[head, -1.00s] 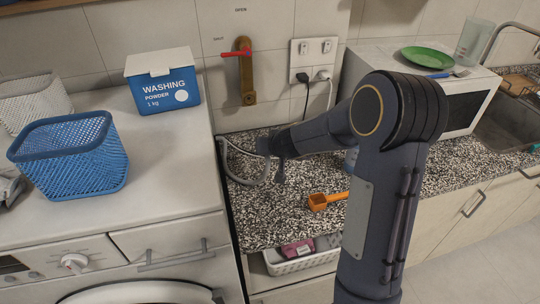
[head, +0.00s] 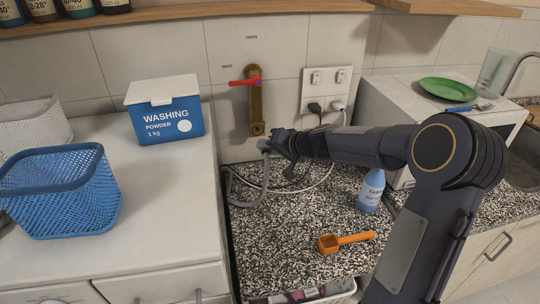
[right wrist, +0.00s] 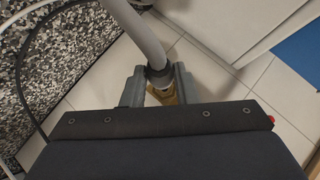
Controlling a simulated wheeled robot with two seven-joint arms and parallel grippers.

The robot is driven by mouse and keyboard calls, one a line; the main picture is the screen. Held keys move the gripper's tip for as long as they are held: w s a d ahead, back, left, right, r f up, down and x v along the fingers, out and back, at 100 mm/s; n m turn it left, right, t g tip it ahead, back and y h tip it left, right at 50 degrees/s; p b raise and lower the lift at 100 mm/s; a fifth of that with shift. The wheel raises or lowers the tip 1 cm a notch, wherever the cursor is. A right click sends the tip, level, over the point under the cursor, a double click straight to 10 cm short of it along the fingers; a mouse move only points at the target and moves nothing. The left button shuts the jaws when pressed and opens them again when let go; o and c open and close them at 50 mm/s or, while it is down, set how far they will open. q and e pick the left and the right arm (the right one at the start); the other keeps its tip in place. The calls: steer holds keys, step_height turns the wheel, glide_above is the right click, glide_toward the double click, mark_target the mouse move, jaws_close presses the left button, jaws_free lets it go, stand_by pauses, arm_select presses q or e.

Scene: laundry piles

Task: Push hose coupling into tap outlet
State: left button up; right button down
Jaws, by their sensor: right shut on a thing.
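The brass tap (head: 255,95) with a red lever is on the tiled wall, and its outlet (head: 257,128) is at the bottom. My right gripper (head: 268,145) is just below and slightly right of the outlet, shut on the hose coupling (head: 264,145). In the right wrist view the dark coupling (right wrist: 159,76) is between the fingers (right wrist: 158,84), at the end of the grey hose (right wrist: 143,32). A brass-coloured part (right wrist: 167,96) shows just beyond it. I cannot tell whether coupling and outlet touch. My left gripper is not in view.
The grey hose loops down to the speckled counter (head: 290,225). A socket plate (head: 326,90) with plugged cables is right of the tap. A washing powder box (head: 166,112) and blue basket (head: 62,190) stand left. A blue bottle (head: 370,192) and orange scoop (head: 345,242) are on the counter.

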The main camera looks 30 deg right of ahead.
steer(key=shift+s+a+r, duration=0.1)
steer(key=shift+w+r, duration=0.1)
steer(key=shift+w, duration=0.3)
steer(key=shift+w+d+p, duration=0.2)
steer(key=shift+w+d, duration=0.05)
steer(key=shift+w, duration=0.45)
steer(key=shift+w+d+p, duration=0.15)
steer(key=shift+w+d, duration=0.05)
steer(key=shift+w, duration=0.45)
steer(key=shift+w+d+p, duration=0.2)
steer(key=shift+w+d, duration=0.05)
steer(key=shift+w, duration=0.45)
steer(key=shift+w, duration=0.35)
steer(key=shift+d+b, duration=0.1)
steer(key=shift+b, duration=0.55)
steer(key=shift+w+d, duration=0.1)
steer(key=shift+w, duration=0.5)
stand_by(0.8)
